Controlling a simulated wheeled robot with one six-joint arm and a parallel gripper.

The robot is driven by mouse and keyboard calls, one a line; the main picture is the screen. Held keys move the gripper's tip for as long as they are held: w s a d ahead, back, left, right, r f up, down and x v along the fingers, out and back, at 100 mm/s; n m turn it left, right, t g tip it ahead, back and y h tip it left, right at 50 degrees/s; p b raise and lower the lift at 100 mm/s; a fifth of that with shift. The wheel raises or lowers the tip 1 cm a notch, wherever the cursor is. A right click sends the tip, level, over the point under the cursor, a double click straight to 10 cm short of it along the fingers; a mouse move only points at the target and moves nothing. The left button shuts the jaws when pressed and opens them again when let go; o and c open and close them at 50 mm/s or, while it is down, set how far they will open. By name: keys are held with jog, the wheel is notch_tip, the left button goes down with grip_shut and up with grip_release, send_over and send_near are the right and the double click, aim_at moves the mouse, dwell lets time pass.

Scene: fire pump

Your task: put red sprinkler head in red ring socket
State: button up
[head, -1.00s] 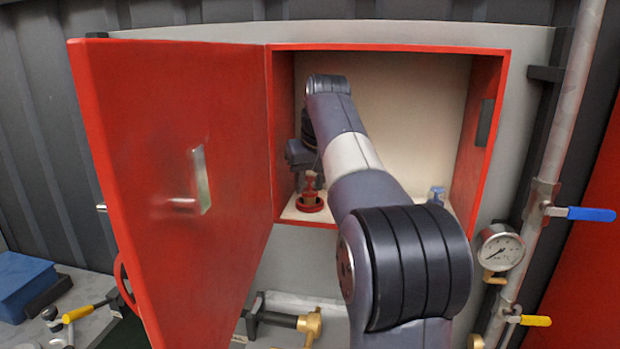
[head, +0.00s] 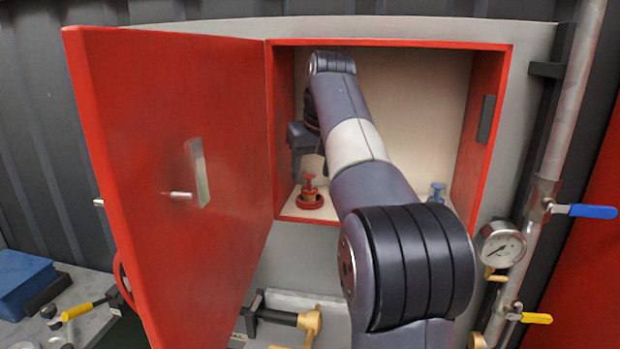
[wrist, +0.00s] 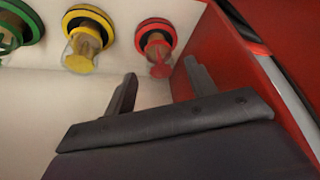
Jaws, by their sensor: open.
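The red sprinkler head (head: 309,183) stands upright in the red ring socket (head: 309,202), on the cabinet floor at the left. In the wrist view, which looks upside down, the head (wrist: 159,52) shows a red tip and coppery body, with the red ring (wrist: 157,24) around its base. My gripper (wrist: 160,80) is open and empty. Its fingertips are apart from the sprinkler head.
Yellow (wrist: 82,48) and green (wrist: 14,32) fittings stand in a row beside the red one. A blue one (head: 437,193) stands at the cabinet's right. The red cabinet wall (wrist: 235,60) is close to my gripper. The open red door (head: 170,180) hangs at the left.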

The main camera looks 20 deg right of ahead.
jog(key=s+b, duration=0.4)
jog(key=s, duration=0.8)
jog(key=shift+a+f, duration=0.15)
jog(key=shift+a, duration=0.05)
jog(key=shift+w, duration=0.1)
jog(key=shift+c, duration=0.4)
